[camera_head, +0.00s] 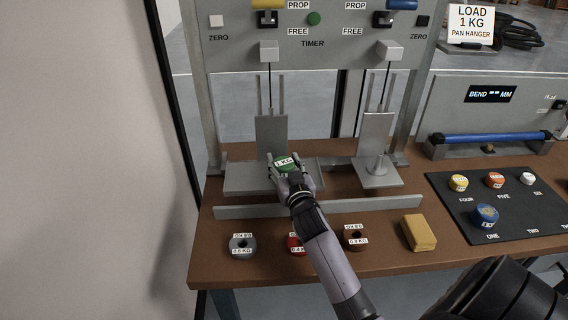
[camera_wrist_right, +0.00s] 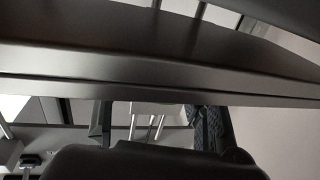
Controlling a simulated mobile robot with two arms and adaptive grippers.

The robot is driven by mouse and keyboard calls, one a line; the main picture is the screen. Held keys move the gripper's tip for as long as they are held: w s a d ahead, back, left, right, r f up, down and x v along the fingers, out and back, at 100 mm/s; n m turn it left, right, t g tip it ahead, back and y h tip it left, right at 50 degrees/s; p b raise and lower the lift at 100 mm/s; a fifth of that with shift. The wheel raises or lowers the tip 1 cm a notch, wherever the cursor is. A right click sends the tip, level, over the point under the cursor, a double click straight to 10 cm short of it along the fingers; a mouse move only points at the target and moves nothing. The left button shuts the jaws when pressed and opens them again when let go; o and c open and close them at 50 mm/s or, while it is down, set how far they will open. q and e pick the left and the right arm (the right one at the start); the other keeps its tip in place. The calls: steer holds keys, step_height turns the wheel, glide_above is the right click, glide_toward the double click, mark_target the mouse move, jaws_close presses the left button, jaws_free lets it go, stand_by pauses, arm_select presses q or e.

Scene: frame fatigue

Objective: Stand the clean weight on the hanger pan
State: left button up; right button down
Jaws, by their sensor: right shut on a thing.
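A green weight (camera_head: 286,163) labelled 1 KG is in the fingers of my right gripper (camera_head: 291,172) in the head view. It is over the right part of the left hanger pan (camera_head: 240,179), in front of an upright grey plate (camera_head: 271,132). Whether the weight touches the pan I cannot tell. The right hanger pan (camera_head: 391,176) is empty of weights. The sign (camera_head: 471,22) reads LOAD 1 KG PAN HANGER. The right wrist view shows mostly dark, unclear surfaces; the weight does not show there. My left gripper is not in view.
A low grey rail (camera_head: 375,204) runs in front of the pans. Before it lie a grey weight (camera_head: 242,246), a partly hidden red weight (camera_head: 295,244), a brown weight (camera_head: 355,238) and a yellow block (camera_head: 418,233). A black panel (camera_head: 455,199) with coloured knobs is at right.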

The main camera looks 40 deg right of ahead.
steer(key=shift+r, duration=0.2)
steer(key=c, duration=1.2)
jaws_free()
steer(key=shift+f, duration=0.25)
steer(key=o, duration=0.5)
steer(key=shift+c, duration=0.2)
steer(key=shift+r, duration=0.15)
steer(key=shift+s+a, duration=0.2)
steer(key=shift+s, duration=0.15)
steer(key=v, duration=1.1)
steer(key=shift+s+b, duration=0.2)
steer(key=shift+b, duration=0.1)
